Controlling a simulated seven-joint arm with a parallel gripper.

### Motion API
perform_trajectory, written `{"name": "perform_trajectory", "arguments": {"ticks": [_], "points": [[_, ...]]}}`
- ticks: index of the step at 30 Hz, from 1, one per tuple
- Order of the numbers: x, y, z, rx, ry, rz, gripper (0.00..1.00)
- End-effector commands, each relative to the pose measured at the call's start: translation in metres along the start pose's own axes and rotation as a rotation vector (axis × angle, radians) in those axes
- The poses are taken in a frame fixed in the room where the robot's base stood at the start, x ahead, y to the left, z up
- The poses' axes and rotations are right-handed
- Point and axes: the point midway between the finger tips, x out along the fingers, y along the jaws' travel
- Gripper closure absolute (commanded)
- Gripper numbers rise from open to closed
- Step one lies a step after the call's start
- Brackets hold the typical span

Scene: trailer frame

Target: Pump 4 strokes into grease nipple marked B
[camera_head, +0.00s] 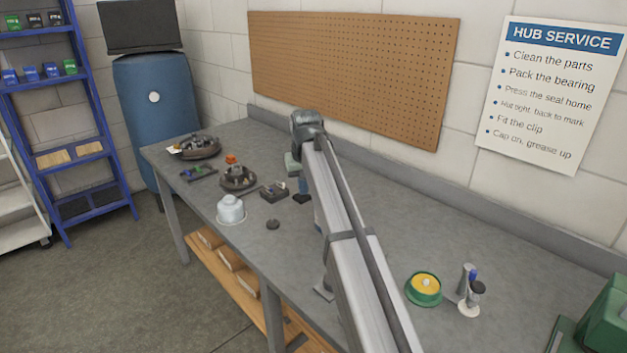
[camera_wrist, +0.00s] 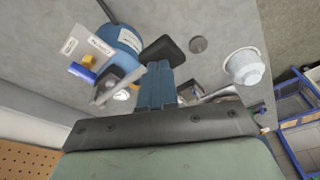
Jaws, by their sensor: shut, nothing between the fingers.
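My gripper (camera_head: 302,197) is low over the bench, partly hidden behind my arm in the head view. I cannot make out a grease nipple or a letter B.
A white pot (camera_head: 230,209) and a dark disc (camera_head: 272,224) are near the bench's front edge. A green tin (camera_head: 423,296) of yellow contents, a holder (camera_head: 468,307) and a green machine (camera_head: 606,325) are at right. The bench (camera_head: 445,225) is clear behind my arm.

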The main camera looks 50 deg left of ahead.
Motion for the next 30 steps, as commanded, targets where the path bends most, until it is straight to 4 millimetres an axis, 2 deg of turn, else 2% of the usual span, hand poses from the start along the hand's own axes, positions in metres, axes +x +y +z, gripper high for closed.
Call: {"name": "perform_trajectory", "arguments": {"ticks": [6,20,30], "points": [[0.009,-0.001,0.003,0.000,0.000,0.000,1.00],[0.012,-0.001,0.003,0.000,0.000,0.000,1.00],[0.026,0.000,0.006,0.000,0.000,0.000,1.00]]}}
